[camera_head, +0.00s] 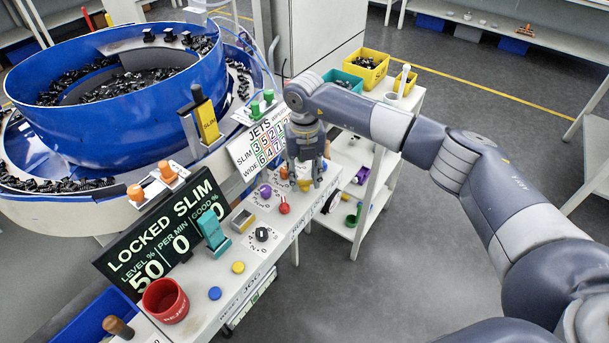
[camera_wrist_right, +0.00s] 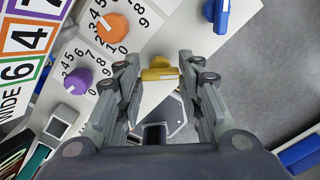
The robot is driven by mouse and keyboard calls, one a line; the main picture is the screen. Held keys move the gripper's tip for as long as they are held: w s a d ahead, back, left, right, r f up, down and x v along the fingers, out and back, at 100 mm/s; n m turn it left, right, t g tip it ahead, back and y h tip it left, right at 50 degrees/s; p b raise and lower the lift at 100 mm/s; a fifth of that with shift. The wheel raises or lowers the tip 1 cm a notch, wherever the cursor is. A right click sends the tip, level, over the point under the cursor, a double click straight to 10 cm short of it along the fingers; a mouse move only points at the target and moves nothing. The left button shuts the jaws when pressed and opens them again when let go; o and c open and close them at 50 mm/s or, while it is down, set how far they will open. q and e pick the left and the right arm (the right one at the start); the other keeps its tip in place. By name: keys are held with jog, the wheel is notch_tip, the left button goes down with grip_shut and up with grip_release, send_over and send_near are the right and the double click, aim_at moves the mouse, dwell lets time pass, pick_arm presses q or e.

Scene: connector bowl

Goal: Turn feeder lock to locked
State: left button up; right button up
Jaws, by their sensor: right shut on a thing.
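My right gripper (camera_head: 305,178) reaches down over the far end of the control panel (camera_head: 252,262). In the right wrist view its fingers (camera_wrist_right: 159,66) are shut on a small yellow knob (camera_wrist_right: 160,74), which sits between the fingertips on a light plate. I cannot read a label by it, and in the head view the hand mostly hides it. The dark display (camera_head: 165,238) reads "LOCKED SLIM", with 50, 0 and 0 below. My left gripper is not in view.
Near the hand are an orange dial (camera_wrist_right: 112,28), a purple dial (camera_wrist_right: 77,80) and a blue handle (camera_wrist_right: 216,12). A red knob (camera_head: 284,208), a red cup (camera_head: 166,300) and a teal switch (camera_head: 213,233) stand on the panel. The blue bowl feeder (camera_head: 120,122) is at left.

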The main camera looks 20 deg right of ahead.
aim_at(305, 180)
dwell(0.5)
jog(key=o, duration=1.1)
jog(key=shift+c, duration=0.2)
notch_tip(305, 180, up, 12)
jog(key=shift+s, duration=0.1)
